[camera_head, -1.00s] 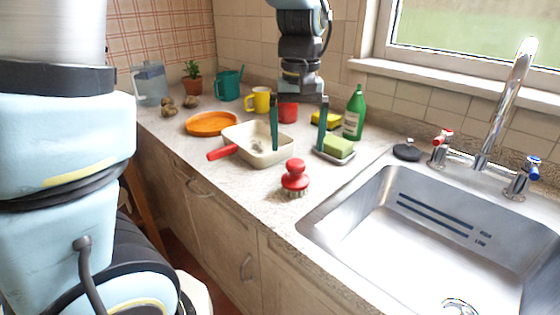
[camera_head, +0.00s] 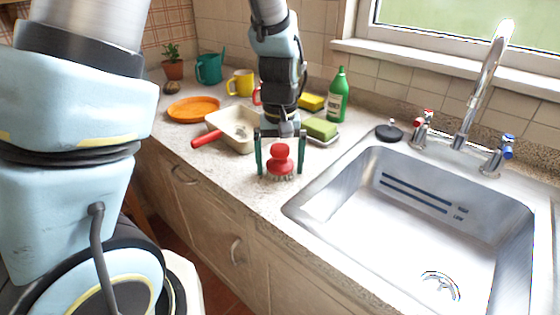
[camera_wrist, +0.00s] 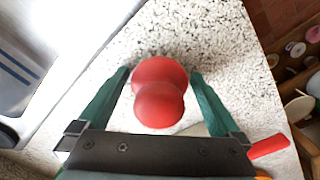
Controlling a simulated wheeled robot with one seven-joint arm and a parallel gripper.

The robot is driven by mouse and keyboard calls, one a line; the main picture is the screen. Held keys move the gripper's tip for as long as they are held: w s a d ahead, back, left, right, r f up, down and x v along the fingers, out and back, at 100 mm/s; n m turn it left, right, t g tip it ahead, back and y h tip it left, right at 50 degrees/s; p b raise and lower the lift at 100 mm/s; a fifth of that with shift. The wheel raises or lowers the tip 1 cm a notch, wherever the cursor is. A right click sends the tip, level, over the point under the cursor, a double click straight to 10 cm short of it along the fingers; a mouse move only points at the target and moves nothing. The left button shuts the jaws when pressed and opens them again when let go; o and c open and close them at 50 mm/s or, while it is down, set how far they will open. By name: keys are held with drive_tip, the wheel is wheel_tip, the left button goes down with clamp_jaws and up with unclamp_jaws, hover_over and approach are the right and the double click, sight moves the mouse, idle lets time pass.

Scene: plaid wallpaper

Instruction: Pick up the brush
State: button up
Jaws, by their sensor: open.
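My gripper (camera_head: 279,172) is open, with one green finger on each side of the brush in the head view. In the wrist view the red knob of the brush (camera_wrist: 159,90) lies between the two open fingers (camera_wrist: 162,76), with a gap showing on both sides. The bristles are hidden under the knob in the wrist view.
A cream pan (camera_head: 240,122) with a red handle stands just behind the brush. A green sponge (camera_head: 321,129) on a dish and a green bottle (camera_head: 338,96) are behind right. The steel sink (camera_head: 400,222) lies to the right. An orange plate (camera_head: 193,108) is farther left.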

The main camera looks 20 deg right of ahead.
drive_tip(key=c, duration=1.3)
